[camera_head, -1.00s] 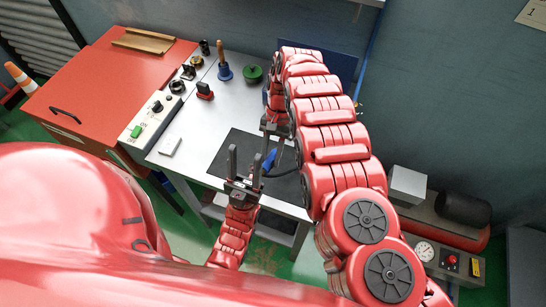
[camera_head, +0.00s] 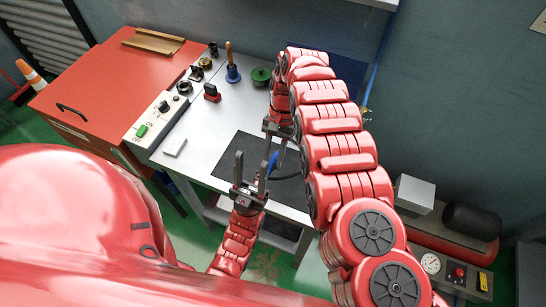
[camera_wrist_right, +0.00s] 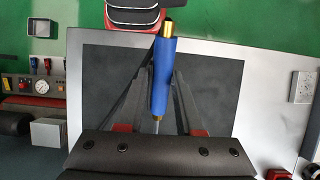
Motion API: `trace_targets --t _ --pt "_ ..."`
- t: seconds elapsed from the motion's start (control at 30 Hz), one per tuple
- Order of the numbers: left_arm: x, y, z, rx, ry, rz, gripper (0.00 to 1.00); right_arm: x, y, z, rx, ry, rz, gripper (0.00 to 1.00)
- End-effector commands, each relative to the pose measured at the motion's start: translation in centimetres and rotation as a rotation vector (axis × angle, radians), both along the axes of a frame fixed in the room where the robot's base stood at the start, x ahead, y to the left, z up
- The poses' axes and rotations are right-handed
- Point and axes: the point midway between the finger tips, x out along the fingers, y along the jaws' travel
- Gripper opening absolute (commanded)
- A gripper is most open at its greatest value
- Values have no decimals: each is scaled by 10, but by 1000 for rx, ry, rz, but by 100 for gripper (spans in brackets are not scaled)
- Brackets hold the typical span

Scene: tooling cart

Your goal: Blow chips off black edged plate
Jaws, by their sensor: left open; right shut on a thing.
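A small pale grey plate (camera_head: 174,145) lies on the metal bench top, left of the dark mat. In the right wrist view it (camera_wrist_right: 303,87) shows at the right, with dark specks or marks; I cannot make out chips or a black edge clearly. My right gripper (camera_head: 276,146) is shut on a blue air nozzle (camera_wrist_right: 163,76) with brass ends, held above the dark mat. The nozzle is partly hidden in the head view (camera_head: 272,161). My left gripper (camera_head: 251,173) is open and empty, fingers up, near the mat's front, apart from the plate.
The dark mat (camera_head: 237,155) lies on the bench. A switch box with a green button (camera_head: 141,131), a red clamp-like block (camera_head: 211,93), a blue-based brush (camera_head: 232,73) and a green spool (camera_head: 261,76) stand farther left and back. A red cabinet (camera_head: 112,82) adjoins the bench.

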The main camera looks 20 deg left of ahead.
Motion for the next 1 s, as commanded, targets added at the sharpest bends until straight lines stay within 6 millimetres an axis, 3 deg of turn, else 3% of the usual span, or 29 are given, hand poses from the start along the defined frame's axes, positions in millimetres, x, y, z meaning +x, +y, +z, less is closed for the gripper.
trace_targets --t 0.4,1.0 --pt "0 0 1 0 0 0 50 0 0 0 0 -1 0 0" --pt "0 0 21 0 0 0 50 0 -15 2 0 1 -1 0"
